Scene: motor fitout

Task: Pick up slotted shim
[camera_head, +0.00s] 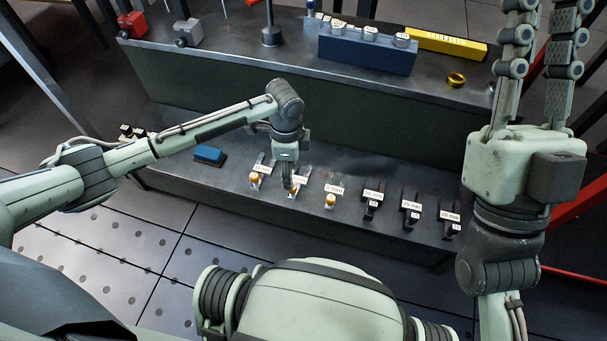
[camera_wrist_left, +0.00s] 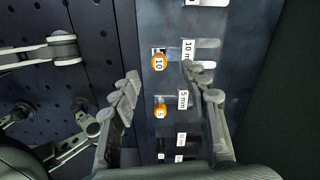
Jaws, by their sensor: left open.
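Slotted shims with orange number tags and white labels lie in a row on the lower bench: one at the left (camera_head: 255,180), one under my left gripper, and one to its right (camera_head: 331,200). My left gripper (camera_head: 289,184) points down over the middle one, partly hiding it. In the left wrist view, the open fingers (camera_wrist_left: 161,70) straddle the strip near the shim tagged 10 (camera_wrist_left: 158,64). The shim tagged 5 (camera_wrist_left: 160,112) lies lower, between the fingers. Contact cannot be told. My right gripper (camera_head: 545,25) is raised at the right, fingers apart and empty.
Black labelled pieces (camera_head: 411,212) continue the row to the right. A blue block (camera_head: 209,154) lies to the left. The upper shelf holds a blue rack (camera_head: 367,53), a yellow bar (camera_head: 440,43), a brass ring (camera_head: 456,79) and a red box (camera_head: 132,24).

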